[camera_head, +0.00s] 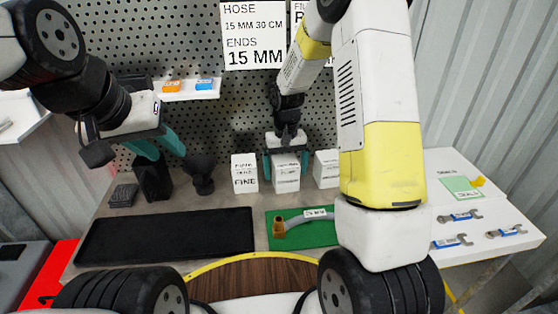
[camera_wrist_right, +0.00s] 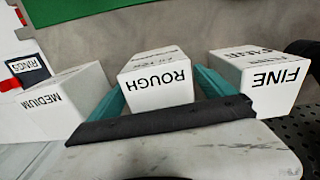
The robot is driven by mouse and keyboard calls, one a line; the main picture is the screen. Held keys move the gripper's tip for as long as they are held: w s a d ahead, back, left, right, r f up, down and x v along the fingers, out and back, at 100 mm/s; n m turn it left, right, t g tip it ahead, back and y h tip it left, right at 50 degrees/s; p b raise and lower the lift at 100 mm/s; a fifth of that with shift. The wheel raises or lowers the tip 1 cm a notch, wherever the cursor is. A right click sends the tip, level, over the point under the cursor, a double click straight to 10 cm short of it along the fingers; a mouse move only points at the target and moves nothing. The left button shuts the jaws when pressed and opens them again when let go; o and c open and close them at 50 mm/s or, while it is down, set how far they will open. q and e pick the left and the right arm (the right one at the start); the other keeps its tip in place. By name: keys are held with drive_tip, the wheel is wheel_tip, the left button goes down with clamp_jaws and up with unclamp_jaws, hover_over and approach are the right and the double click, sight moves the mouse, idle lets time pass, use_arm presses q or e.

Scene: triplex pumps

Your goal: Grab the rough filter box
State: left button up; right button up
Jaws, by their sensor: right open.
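The rough filter box is a white box marked ROUGH (camera_wrist_right: 158,86) in the right wrist view, the middle of three white boxes. It also shows in the head view (camera_head: 286,181), standing on the table. My right gripper (camera_head: 285,164) is open above and around it, with one teal finger on each side. In the right wrist view my right gripper (camera_wrist_right: 163,88) has its fingers beside the box; whether they touch it cannot be told. My left gripper (camera_head: 162,150) is raised at the left, its teal fingers apart and empty.
The FINE box (camera_head: 244,174) and the MEDIUM box (camera_wrist_right: 42,105) flank the rough box closely. A black tray (camera_head: 165,236) and a green mat (camera_head: 290,238) with a hose lie in front. Black containers (camera_head: 153,181) stand left. A pegboard rises behind.

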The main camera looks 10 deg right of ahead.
wheel_tip(320, 180, down, 2)
drive_tip(key=shift+f, duration=0.15)
drive_tip(key=c, duration=1.8)
